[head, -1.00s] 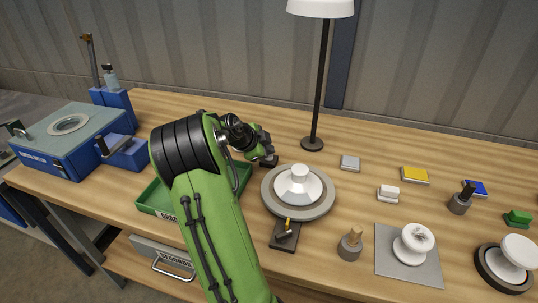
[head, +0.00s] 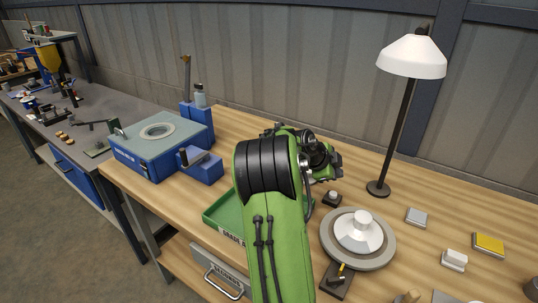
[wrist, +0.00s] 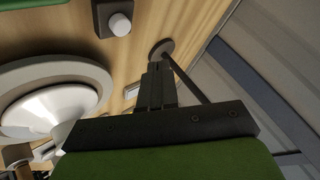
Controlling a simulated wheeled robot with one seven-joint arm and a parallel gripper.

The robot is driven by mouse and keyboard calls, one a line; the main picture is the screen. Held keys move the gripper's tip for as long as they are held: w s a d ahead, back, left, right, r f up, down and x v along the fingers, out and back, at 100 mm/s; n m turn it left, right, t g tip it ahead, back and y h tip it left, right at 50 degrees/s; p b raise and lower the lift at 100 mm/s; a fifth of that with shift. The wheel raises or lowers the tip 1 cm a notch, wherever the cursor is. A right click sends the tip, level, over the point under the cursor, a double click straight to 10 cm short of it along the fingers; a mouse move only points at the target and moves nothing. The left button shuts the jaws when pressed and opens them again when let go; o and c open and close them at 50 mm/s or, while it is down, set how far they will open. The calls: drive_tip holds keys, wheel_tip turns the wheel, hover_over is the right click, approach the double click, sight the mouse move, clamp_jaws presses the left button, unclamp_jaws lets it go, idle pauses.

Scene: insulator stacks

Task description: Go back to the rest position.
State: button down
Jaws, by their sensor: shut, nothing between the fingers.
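My gripper (wrist: 158,72) shows in the wrist view with its dark fingers together and nothing between them. It is up above the wooden bench (head: 462,200), near the lamp's foot in that view. In the head view my green arm is folded over the green tray (head: 218,212), and the fingertips cannot be made out behind the wrist links. The round turntable with a white insulator disc (head: 360,232) is right of my arm, apart from it. It also shows at the left of the wrist view (wrist: 50,105).
A lamp (head: 410,58) stands behind the turntable. A small dark block with a white knob (head: 332,198) lies near my wrist. Blue equipment (head: 160,150) stands left of my arm. Grey (head: 416,217), white (head: 454,260) and yellow (head: 488,244) pieces lie at right.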

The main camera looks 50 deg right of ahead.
drive_tip(key=w+a+r+n+t+y+p, duration=0.1)
drive_tip(key=w+a+r+n+t, duration=0.2)
drive_tip(key=a, duration=0.5)
drive_tip(key=w+a+r+n+t+y+p, duration=0.1)
drive_tip(key=a+r+n+y, duration=0.15)
drive_tip(key=a+n, duration=0.5)
drive_tip(key=w+a+r+n+t+y, duration=0.1)
drive_tip(key=w+a+r+n+t, duration=0.15)
drive_tip(key=a, duration=0.75)
drive_tip(key=s+a+n+y+p, duration=0.1)
drive_tip(key=s+a+n+y, duration=0.1)
drive_tip(key=s+a+n, duration=0.4)
drive_tip(key=s+a+r+n+t+y+p, duration=0.1)
drive_tip(key=s+a+n+y, duration=0.1)
drive_tip(key=s+a+n, duration=0.4)
drive_tip(key=a+n, duration=0.5)
drive_tip(key=a, duration=0.4)
drive_tip(key=shift+s+a+r, duration=0.15)
drive_tip(key=shift+s+r, duration=0.15)
drive_tip(key=shift+s, duration=0.1)
drive_tip(key=shift+t, duration=0.25)
